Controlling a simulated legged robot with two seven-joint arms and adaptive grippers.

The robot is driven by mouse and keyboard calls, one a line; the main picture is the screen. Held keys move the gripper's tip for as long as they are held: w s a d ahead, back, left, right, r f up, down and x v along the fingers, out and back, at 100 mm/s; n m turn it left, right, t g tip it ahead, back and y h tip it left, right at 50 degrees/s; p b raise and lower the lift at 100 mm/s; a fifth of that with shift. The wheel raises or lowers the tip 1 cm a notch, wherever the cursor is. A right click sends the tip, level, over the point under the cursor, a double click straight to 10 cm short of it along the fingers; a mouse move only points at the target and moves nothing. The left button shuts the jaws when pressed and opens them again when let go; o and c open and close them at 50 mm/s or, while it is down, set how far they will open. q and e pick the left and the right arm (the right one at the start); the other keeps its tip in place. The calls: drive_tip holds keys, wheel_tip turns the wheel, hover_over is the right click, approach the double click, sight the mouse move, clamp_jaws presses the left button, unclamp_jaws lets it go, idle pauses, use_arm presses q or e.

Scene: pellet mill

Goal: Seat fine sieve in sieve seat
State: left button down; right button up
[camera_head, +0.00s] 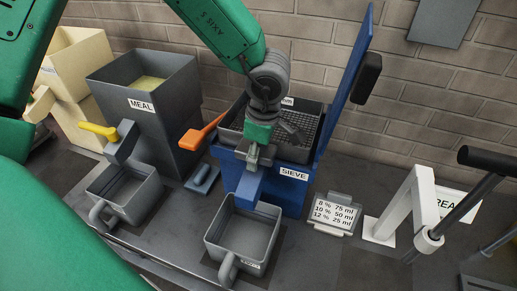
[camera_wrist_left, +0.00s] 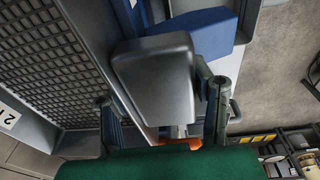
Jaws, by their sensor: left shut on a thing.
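The fine sieve (camera_head: 298,128), a grey frame with a dark mesh, lies over the top of the blue sieve box (camera_head: 290,192) labelled SIEVE. Its mesh (camera_wrist_left: 45,60) fills the left of the wrist view. My left gripper (camera_head: 254,158) is at the front of the box, shut on the sieve's grey handle block (camera_wrist_left: 155,78), which sits between its fingers. The seat is hidden under the sieve and behind my arm; I cannot tell whether the frame is fully down. My right gripper is not in view.
The blue lid (camera_head: 345,75) stands open at the box's right. An orange lever (camera_head: 203,132) sticks out left. A grey cup (camera_head: 243,233) stands in front below a blue spout. The grey MEAL hopper (camera_head: 145,100) is at left, a white stand (camera_head: 405,205) at right.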

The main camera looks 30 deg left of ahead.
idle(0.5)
use_arm(q)
drive_tip(key=shift+f+p, duration=0.1)
drive_tip(key=shift+p, duration=0.2)
drive_tip(key=shift+c, duration=0.3)
unclamp_jaws()
idle(0.3)
drive_tip(key=shift+s+d+r, duration=0.1)
drive_tip(key=shift+d+r, duration=0.1)
drive_tip(key=shift+r, duration=1.3)
drive_tip(key=shift+w+d+r, duration=0.1)
drive_tip(key=shift+d+r, duration=0.1)
drive_tip(key=shift+r, duration=1.25)
drive_tip(key=shift+s+d+r, duration=0.1)
drive_tip(key=shift+d+r, duration=0.1)
drive_tip(key=shift+r, duration=1.3)
